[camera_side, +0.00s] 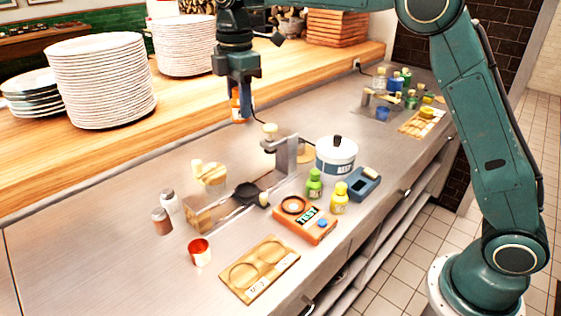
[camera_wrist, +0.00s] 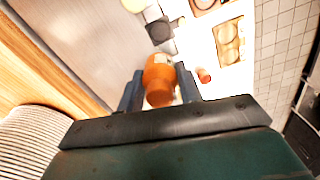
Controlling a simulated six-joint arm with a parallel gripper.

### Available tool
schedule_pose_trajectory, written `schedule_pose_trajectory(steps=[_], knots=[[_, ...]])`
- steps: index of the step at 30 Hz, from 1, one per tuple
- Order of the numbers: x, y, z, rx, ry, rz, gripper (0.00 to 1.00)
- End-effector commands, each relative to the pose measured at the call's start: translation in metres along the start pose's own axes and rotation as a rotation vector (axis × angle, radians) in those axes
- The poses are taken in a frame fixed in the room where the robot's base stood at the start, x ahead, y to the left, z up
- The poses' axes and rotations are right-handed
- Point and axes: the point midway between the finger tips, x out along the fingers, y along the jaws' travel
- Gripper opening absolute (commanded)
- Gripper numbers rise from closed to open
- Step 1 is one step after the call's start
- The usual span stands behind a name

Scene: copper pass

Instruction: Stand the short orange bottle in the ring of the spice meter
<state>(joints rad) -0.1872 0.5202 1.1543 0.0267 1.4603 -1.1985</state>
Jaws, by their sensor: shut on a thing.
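My gripper (camera_side: 241,84) is shut on the short orange bottle (camera_side: 238,108) and holds it in the air above the back of the steel counter. In the wrist view the orange bottle (camera_wrist: 160,79) sits between the two fingers of my gripper (camera_wrist: 158,85). The spice meter (camera_side: 305,224) is an orange box marked TEST, lying on the counter near the front. Its dark ring (camera_side: 294,205) is on its top and looks empty. The bottle is well apart from the meter, up and to the left of it in the side view.
A green bottle (camera_side: 314,184) and a yellow bottle (camera_side: 340,198) stand beside the meter. A grey stand (camera_side: 287,158), a white pot (camera_side: 336,157) and a blue-grey block (camera_side: 362,185) are nearby. Plate stacks (camera_side: 100,82) stand on the shelf.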

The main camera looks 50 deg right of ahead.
Motion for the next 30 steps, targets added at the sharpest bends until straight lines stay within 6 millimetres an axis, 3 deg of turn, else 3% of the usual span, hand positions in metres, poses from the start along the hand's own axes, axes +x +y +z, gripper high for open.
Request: schedule_pose_trajectory(steps=[11,24,30], knots=[[-0.009,-0.022,0.012,-0.010,0.000,0.001,0.22],[-0.018,-0.091,0.044,-0.043,0.000,-0.002,0.22],[-0.018,-0.111,0.053,-0.051,0.001,-0.003,0.22]])
